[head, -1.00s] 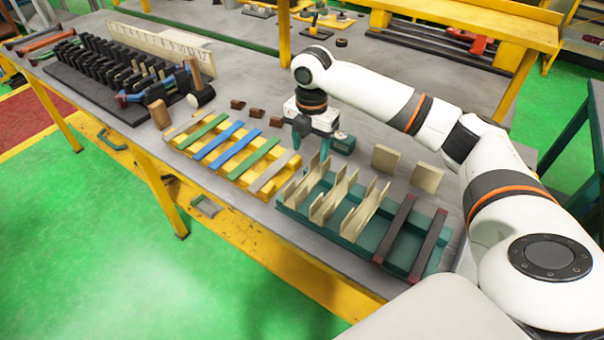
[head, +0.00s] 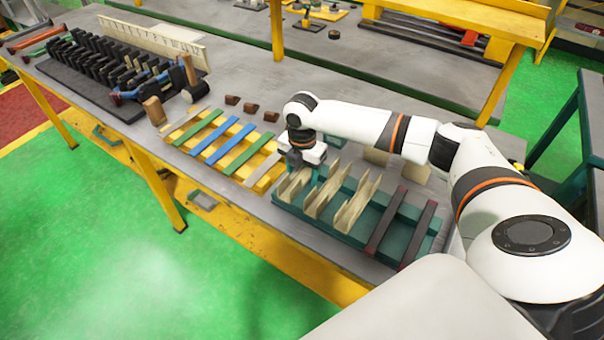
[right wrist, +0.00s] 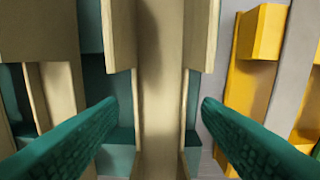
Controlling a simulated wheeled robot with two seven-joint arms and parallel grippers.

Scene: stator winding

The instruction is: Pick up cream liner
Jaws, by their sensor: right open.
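Several cream U-shaped liners stand in a teal tray (head: 388,232) on the bench. The leftmost cream liner (head: 292,188) is beside the tray's left edge, under my right gripper (head: 302,166). The right wrist view shows this liner (right wrist: 162,90) running up the middle of the picture. The teal fingers of my right gripper (right wrist: 160,112) are open, one on each side of the liner and apart from it. How deep they reach beside its walls I cannot tell. Two more liners (head: 325,194) (head: 357,203) stand to the right. My left gripper is not in view.
Two dark red-brown bars (head: 402,230) lie across the tray's right part. A yellow rack (head: 262,184) with green, blue and grey strips sits close on the left. Cream blocks (head: 416,172) stand behind the tray, partly hidden by my arm. Small brown blocks (head: 250,107) lie farther back.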

